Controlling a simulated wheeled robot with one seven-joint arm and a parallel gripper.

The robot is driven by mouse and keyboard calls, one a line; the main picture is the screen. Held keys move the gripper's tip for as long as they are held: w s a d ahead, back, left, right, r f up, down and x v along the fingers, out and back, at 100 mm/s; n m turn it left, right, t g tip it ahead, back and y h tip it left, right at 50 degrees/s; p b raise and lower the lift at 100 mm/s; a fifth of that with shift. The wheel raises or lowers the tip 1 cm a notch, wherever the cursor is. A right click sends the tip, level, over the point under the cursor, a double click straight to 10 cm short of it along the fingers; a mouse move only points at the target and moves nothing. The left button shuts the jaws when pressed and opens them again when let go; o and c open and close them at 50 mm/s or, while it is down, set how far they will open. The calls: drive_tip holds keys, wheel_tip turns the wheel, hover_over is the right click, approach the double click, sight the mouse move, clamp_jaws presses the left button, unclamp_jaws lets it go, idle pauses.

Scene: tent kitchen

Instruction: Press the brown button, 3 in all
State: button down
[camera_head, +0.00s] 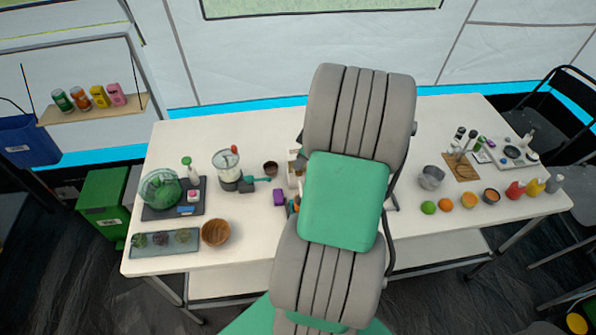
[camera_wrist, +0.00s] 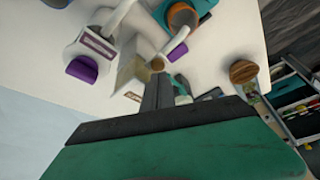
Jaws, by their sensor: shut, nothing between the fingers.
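A small round brown piece (camera_wrist: 157,63), which looks like the brown button, shows in the wrist view on a pale device (camera_wrist: 132,68). My gripper (camera_wrist: 158,78) is shut and empty, with its fingertips just below the brown piece in the picture. I cannot tell whether they touch it. In the head view my arm hides the gripper and most of the pale device (camera_head: 294,172); the button cannot be made out there.
Purple pieces (camera_wrist: 82,68) lie near the device, one also in the head view (camera_head: 278,197). A blender (camera_head: 228,170), brown cup (camera_head: 270,169) and wooden bowl (camera_head: 216,232) stand left of my arm. A metal pot (camera_head: 431,177) and fruit stand right.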

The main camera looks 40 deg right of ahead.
idle(0.6)
drive_tip(key=shift+f+b, duration=0.6)
